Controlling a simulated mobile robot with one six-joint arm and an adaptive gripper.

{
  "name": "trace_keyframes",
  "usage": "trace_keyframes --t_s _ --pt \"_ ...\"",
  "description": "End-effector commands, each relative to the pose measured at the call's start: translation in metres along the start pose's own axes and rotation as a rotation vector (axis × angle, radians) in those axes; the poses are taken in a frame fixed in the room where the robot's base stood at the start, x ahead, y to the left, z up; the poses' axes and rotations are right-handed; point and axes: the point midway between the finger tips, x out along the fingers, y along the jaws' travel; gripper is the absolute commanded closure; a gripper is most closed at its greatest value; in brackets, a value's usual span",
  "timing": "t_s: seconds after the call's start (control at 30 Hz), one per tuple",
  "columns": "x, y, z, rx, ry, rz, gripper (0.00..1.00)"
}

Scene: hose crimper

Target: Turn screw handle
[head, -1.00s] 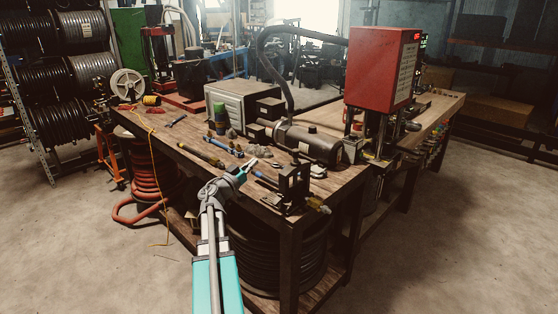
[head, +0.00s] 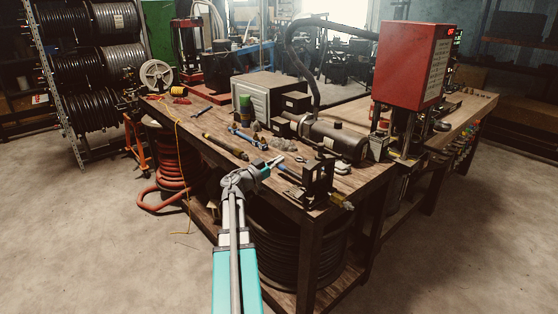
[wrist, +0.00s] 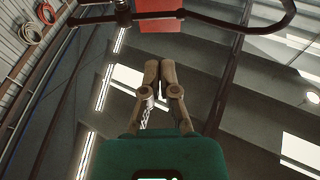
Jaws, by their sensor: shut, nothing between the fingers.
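My gripper (head: 277,159) is above the front edge of the workbench in the head view, its fingers together and empty. In the wrist view my gripper (wrist: 160,64) shows two tan fingers, tips close together, with no object between them. I cannot say for sure which part is the screw handle. A black bracket-like fixture (head: 318,180) stands at the bench's near corner, right of my gripper, with a small brass-coloured end (head: 347,206) over the edge. A small dark handle (head: 440,126) sticks out beside the red press machine (head: 410,66). I see no contact with either.
Hand tools, a grey box (head: 262,92) and a dark cylindrical motor (head: 340,140) crowd the wooden workbench (head: 365,184). A thick black hose (head: 290,55) arches behind them. Coiled hose sits under the bench. The floor (head: 440,260) at right is clear.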

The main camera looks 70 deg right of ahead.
Motion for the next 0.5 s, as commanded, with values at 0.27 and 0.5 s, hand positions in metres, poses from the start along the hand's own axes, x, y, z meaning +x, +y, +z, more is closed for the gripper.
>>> trace_keyframes --t_s 0.27,0.5 --pt "0.041 -0.001 -0.001 -0.001 0.000 0.003 1.00" --pt "0.079 -0.001 -0.001 0.000 0.000 0.002 1.00"
